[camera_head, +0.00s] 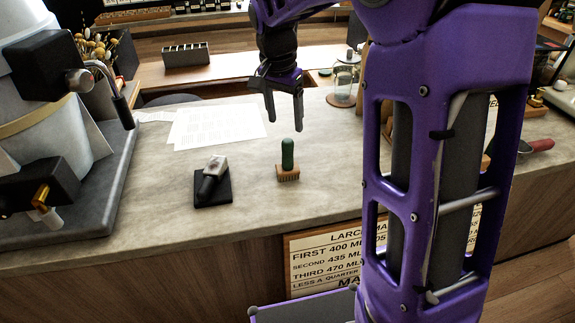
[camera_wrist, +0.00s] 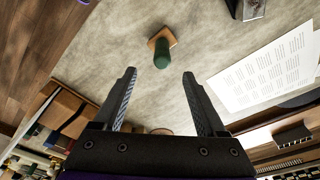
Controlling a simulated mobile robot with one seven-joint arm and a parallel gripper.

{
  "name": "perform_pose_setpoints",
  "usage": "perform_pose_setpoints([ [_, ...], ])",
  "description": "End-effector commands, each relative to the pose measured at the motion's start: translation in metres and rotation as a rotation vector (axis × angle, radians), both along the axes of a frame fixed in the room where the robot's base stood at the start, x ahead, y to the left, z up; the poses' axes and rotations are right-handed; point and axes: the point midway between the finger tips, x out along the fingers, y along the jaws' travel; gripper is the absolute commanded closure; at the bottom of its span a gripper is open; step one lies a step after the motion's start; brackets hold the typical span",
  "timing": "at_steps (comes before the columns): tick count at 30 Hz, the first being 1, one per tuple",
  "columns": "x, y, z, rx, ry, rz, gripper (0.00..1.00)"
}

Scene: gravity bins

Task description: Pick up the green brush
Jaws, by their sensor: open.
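The green brush (camera_head: 288,155) stands upright on the grey counter in the head view, its green handle up and its wooden, bristled base down. In the wrist view the green brush (camera_wrist: 163,54) shows beyond the fingertips, roughly midway between them. My gripper (camera_head: 284,111) is open and empty, above the counter and behind the brush in the head view. Its two fingers also show spread apart in the wrist view (camera_wrist: 160,75). Nothing touches the brush.
A glass jar (camera_head: 343,82) stands at the back right. A large machine (camera_head: 50,130) fills the left. Counter around the brush is clear.

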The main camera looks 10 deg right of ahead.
Motion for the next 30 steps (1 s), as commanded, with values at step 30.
perform_pose_setpoints([
  [30,0.016,-0.01,-0.131,-0.001,-0.002,0.001,0.26],
])
